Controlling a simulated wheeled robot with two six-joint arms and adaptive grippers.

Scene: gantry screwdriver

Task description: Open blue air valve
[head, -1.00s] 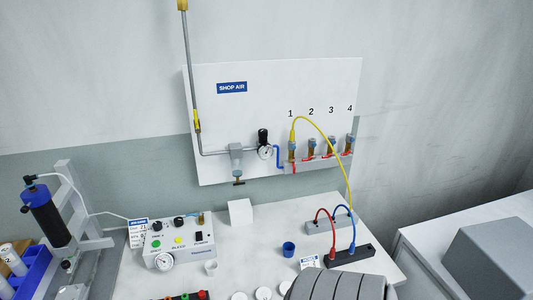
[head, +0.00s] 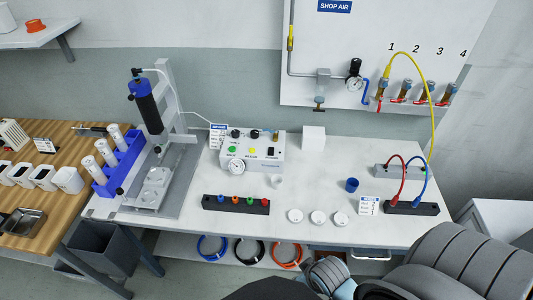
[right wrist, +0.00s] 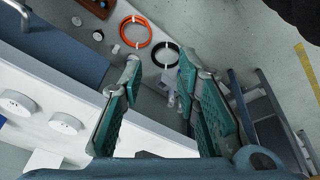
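A black strip (head: 250,209) on the bench carries a row of small coloured fittings, with a blue one (head: 222,199) at its left end. Another black block (head: 400,209) at the right holds a red hose (head: 390,178) and a blue hose (head: 426,180). I cannot tell which blue part is the air valve. On the SHOP AIR panel (head: 340,70), several red-handled valves (head: 404,93) sit under the numbers; a yellow hose runs from number 1. My right gripper (right wrist: 165,85) is open and empty, beside the bench edge in the wrist view. My left gripper is out of view.
A grey control box (head: 253,152) with a gauge and a press stand (head: 160,150) are on the bench. White round caps (head: 318,217) and a blue cup (head: 352,185) lie near its front. Hose coils (head: 287,255) sit below. My arm covers the lower right.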

